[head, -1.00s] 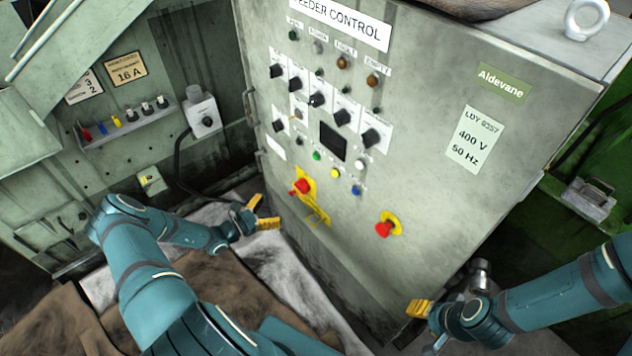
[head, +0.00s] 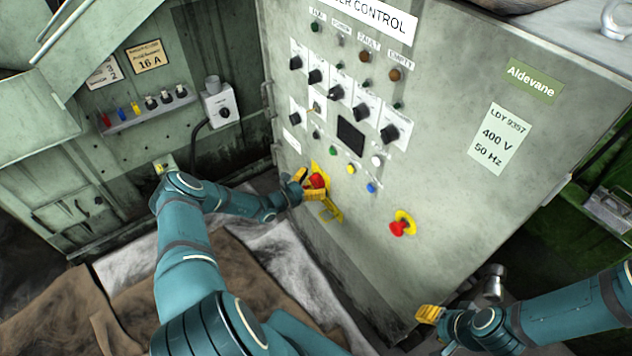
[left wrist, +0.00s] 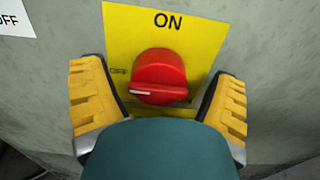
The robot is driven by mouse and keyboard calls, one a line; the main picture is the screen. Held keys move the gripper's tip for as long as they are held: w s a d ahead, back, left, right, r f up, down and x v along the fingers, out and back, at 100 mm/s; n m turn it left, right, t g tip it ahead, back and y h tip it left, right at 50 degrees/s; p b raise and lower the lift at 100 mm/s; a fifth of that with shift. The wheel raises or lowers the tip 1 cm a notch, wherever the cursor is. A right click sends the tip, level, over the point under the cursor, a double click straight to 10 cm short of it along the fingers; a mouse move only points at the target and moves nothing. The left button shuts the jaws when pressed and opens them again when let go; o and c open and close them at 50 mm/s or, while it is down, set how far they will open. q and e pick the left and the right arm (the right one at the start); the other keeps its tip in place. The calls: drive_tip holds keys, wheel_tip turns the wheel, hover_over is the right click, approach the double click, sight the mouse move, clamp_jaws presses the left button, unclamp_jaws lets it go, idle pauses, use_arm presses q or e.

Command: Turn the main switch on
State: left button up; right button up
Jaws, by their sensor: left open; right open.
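The main switch is a red rotary knob (left wrist: 160,75) on a yellow plate (left wrist: 190,22) marked ON at the top and OFF at the left. Its white pointer line lies toward the left, at the OFF side. In the head view the red knob (head: 317,181) sits low on the left of the control cabinet's front. My left gripper (head: 308,187) is open, with its yellow fingers on either side of the knob; in the left wrist view (left wrist: 158,100) gaps show between fingers and knob. My right gripper (head: 430,314) is open and empty, low before the cabinet.
A red emergency stop button (head: 398,228) on a yellow base is right of the switch. Above are black selector knobs (head: 337,93), coloured buttons and a dark display (head: 351,134). A grey box with a black knob (head: 222,106) is on the left wall.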

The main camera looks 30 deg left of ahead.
use_arm(q)
drive_tip(key=shift+w+d, duration=0.15)
drive_tip(key=shift+w, duration=0.15)
drive_tip(key=c, duration=1.2)
